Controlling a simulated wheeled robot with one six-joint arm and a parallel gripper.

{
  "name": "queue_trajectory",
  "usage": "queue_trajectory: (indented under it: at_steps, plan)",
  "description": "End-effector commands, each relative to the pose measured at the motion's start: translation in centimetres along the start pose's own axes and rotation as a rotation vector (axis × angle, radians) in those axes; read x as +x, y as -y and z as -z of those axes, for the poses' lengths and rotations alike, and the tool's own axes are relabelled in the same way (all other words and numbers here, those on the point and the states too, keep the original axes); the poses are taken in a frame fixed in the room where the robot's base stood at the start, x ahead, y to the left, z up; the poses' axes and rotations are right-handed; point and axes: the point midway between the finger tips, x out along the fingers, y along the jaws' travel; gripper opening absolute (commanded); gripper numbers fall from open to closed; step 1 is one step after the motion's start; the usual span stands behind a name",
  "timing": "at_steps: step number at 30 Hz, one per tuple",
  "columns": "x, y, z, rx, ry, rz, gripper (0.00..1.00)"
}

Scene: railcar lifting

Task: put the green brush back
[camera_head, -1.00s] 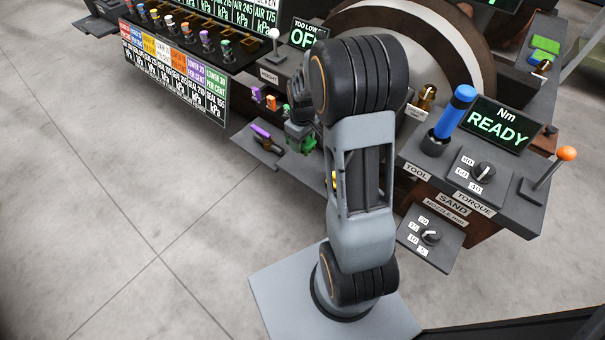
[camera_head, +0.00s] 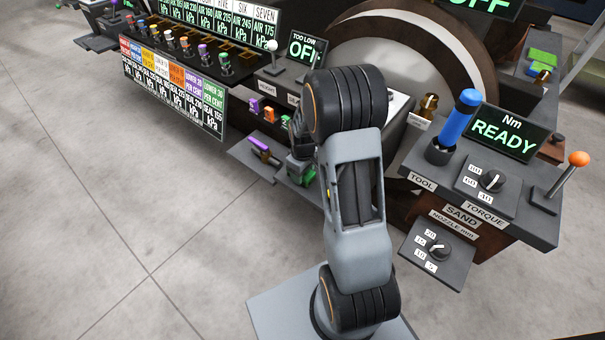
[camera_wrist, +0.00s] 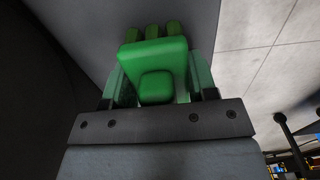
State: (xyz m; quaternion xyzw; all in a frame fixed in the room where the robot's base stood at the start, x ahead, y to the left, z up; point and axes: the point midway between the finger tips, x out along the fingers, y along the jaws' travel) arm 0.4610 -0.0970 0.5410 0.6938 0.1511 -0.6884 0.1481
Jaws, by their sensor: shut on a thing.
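The green brush (camera_wrist: 152,55) fills the middle of the wrist view, a rounded green block with darker green stubs at its far end. My gripper (camera_wrist: 158,84) is shut on it, with a pale green finger on either side. In the head view the green brush (camera_head: 308,175) shows only as a small patch beside my arm, and my arm hides most of my gripper (camera_head: 300,160). They are close to the low grey shelf at the console's front. Whether the brush touches a surface cannot be told.
A purple-handled brush (camera_head: 260,146) lies on the low shelf left of my gripper. Purple, orange and green small parts (camera_head: 269,115) line the console edge above. A blue tool (camera_head: 458,117) and knob panels stand at right. The floor at left is clear.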

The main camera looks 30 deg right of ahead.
Motion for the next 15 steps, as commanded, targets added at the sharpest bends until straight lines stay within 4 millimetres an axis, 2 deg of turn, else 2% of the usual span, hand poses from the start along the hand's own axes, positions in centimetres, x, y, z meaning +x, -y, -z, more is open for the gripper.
queue_trajectory:
  at_steps: [10,11,15]
  plan:
    - [0.31,-0.02,0.02,0.0,-0.001,-0.001,0.18]
    - [0.2,-0.02,0.02,0.0,-0.001,-0.001,0.56]
    - [0.18,-0.01,0.02,0.0,-0.001,-0.001,0.69]
